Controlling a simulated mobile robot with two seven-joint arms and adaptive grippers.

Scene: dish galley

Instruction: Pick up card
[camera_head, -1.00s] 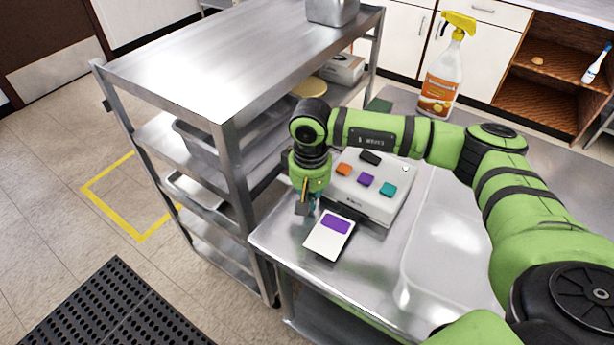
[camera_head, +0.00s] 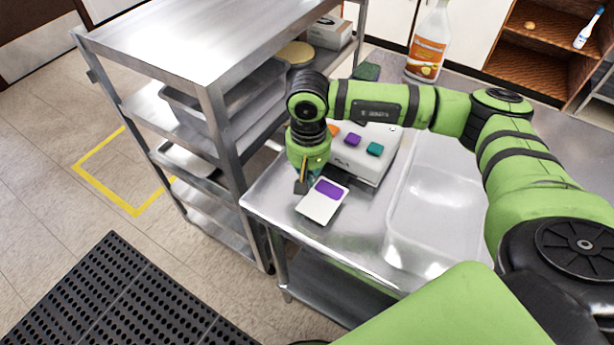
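A white card (camera_head: 315,208) with a purple patch lies at the near left corner of the steel counter (camera_head: 375,240), just in front of a pale box with coloured buttons (camera_head: 371,165). My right gripper (camera_head: 303,187) points down at the card's upper left edge. Its fingers are small and partly hidden by its own wrist, so I cannot tell whether they touch the card or how far apart they are. My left gripper is not in view.
A steel shelf cart (camera_head: 190,45) stands close on the left of the counter, holding a grey tub (camera_head: 235,100). A spray bottle (camera_head: 428,45) stands at the back. A black mat (camera_head: 115,300) lies on the floor.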

